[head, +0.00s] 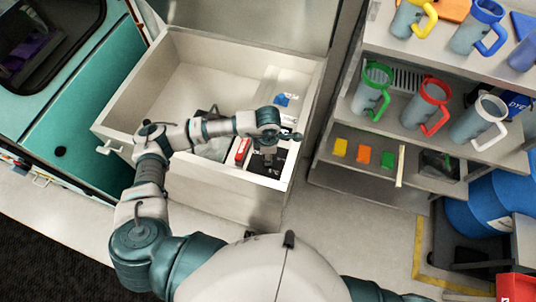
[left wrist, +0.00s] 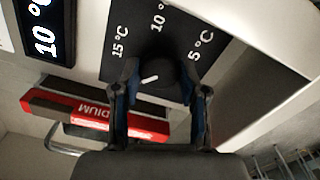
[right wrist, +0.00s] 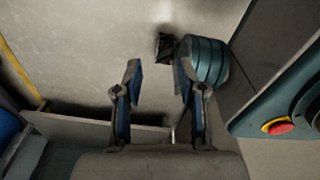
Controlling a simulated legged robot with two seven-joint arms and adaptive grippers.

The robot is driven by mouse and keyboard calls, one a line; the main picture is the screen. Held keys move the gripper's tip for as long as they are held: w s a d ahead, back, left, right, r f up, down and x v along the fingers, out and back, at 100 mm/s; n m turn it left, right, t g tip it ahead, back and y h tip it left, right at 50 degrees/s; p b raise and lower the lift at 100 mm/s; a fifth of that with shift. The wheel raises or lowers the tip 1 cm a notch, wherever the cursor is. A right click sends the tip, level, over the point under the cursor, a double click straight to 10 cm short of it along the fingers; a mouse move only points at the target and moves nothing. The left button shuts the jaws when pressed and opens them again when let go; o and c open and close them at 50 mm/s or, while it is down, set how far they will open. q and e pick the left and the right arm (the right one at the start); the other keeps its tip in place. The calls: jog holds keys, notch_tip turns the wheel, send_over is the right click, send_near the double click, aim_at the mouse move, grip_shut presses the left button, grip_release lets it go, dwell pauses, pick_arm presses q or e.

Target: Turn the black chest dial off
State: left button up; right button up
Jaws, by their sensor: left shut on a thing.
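The black dial (left wrist: 155,72) sits on a black panel (left wrist: 182,28) with white labels 15 °C, 10 ° and 5 °C around it. A short white mark shows on the dial, slightly slanted; I cannot tell exactly which setting it marks. My left gripper (left wrist: 157,95) is shut on the dial, one finger on each side. In the head view, my left gripper (head: 270,147) is over the black panel (head: 258,168) on the chest (head: 220,195), and hides the dial. My right gripper (right wrist: 158,75) is open and empty above the floor, away from the chest.
A red item (left wrist: 95,115) lies beside the panel, and a lit display (left wrist: 42,30) is nearby. The chest's open compartment (head: 195,85) is behind my left arm. Shelves with coloured-handled mugs (head: 428,102) stand at right. A red button (right wrist: 280,127) shows in the right wrist view.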

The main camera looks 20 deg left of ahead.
pick_arm(q)
jog(key=n, duration=0.2)
jog(key=shift+n+b, duration=0.3)
jog(key=shift+w+n, duration=0.1)
jog(key=shift+n, duration=1.1)
pick_arm(e)
jog(key=shift+w+a+r, duration=0.15)
jog(key=shift+w, duration=0.7)
jog(key=shift+w+a+r, duration=0.15)
jog(key=shift+w, duration=0.65)
pick_arm(q)
jog(key=shift+r, duration=0.1)
jog(key=o, duration=1.1)
pick_arm(e)
jog(key=shift+w, duration=0.15)
pick_arm(q)
jog(key=shift+o, duration=0.2)
jog(key=shift+r, duration=0.35)
notch_tip(320, 180, up, 11)
jog(key=shift+w, duration=0.1)
